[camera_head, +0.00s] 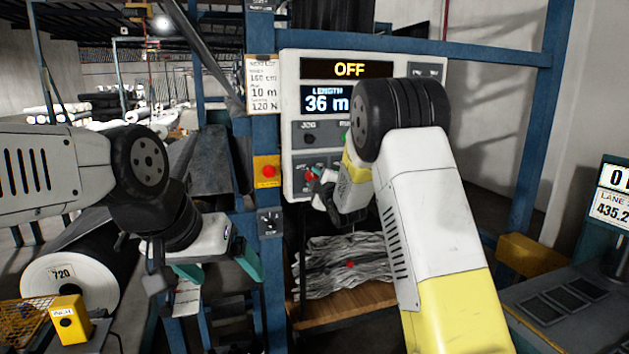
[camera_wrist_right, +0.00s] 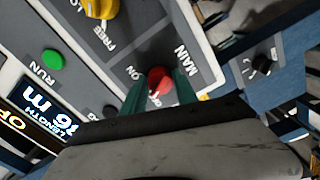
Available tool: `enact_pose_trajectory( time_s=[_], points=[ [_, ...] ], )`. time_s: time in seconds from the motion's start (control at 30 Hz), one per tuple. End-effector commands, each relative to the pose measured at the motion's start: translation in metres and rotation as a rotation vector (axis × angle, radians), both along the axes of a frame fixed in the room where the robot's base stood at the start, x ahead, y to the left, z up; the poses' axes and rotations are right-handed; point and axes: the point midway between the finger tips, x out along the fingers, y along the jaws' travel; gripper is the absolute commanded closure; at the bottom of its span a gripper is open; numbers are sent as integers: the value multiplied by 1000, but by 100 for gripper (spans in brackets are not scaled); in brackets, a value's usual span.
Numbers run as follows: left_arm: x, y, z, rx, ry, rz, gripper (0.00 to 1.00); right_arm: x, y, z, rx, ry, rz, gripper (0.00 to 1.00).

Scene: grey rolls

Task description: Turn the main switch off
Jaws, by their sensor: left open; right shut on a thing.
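A white control panel (camera_head: 290,120) has a display reading OFF and another reading LENGTH 36 m. In the right wrist view the red main switch knob (camera_wrist_right: 158,78) sits on a grey plate marked MAIN and ON, with another label partly covered. My right gripper (camera_wrist_right: 160,90) has its green fingers shut around this knob. In the head view the right gripper (camera_head: 317,181) is at the panel's lower left and mostly covers the knob. My left gripper (camera_head: 217,268) is open and empty, low in front of the blue frame.
A yellow box with a red button (camera_head: 267,171) and a small dark rotary switch (camera_head: 270,223) are on the blue post. A green RUN button (camera_wrist_right: 52,60) and yellow knob (camera_wrist_right: 102,8) are near the main switch.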

Motion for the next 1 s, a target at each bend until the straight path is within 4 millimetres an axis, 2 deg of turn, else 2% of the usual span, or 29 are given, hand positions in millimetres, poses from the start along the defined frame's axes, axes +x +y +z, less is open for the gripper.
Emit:
enact_pose_trajectory(
  time_s=[0.2, 0.5, 1.0],
  points=[
    [0, 0, 0, 0, 0, 0, 14, 0, 1, 0, -167, -53, 3, 100],
    [0, 0, 0, 0, 0, 0, 14, 0, 1, 0, -313, -100, 3, 100],
    [0, 0, 0, 0, 0, 0, 14, 0, 0, 0, -370, -117, 2, 100]
  ],
)
